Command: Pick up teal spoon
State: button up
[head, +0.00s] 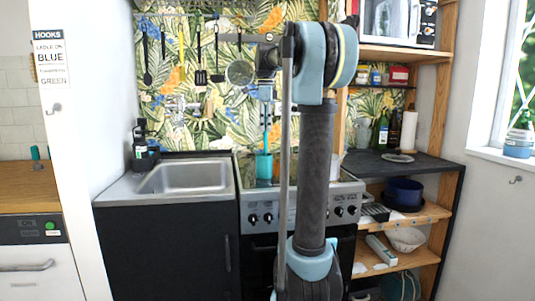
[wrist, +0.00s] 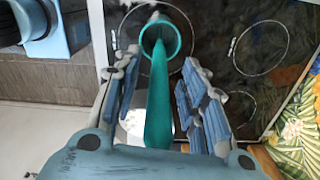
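The teal spoon shows in the wrist view as a long teal handle (wrist: 158,105) running up between my fingers. Its far end lies inside a round teal rim (wrist: 142,42), which looks like a cup; the spoon's tip is hidden there. In the head view the teal cup-like thing (head: 263,167) is at the stove's back left, below my gripper (head: 266,110). In the wrist view my gripper (wrist: 160,92) is open, with one padded finger on each side of the handle. Narrow gaps show beside the handle.
The stove's dark glass top (wrist: 226,75) lies beneath. A sink (head: 187,177) is to the left, and wooden shelves (head: 405,217) with a dark counter (head: 385,164) are to the right. Utensils (head: 200,60) hang on the patterned wall behind.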

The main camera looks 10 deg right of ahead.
grip_shut()
jog(key=shift+r, duration=0.1)
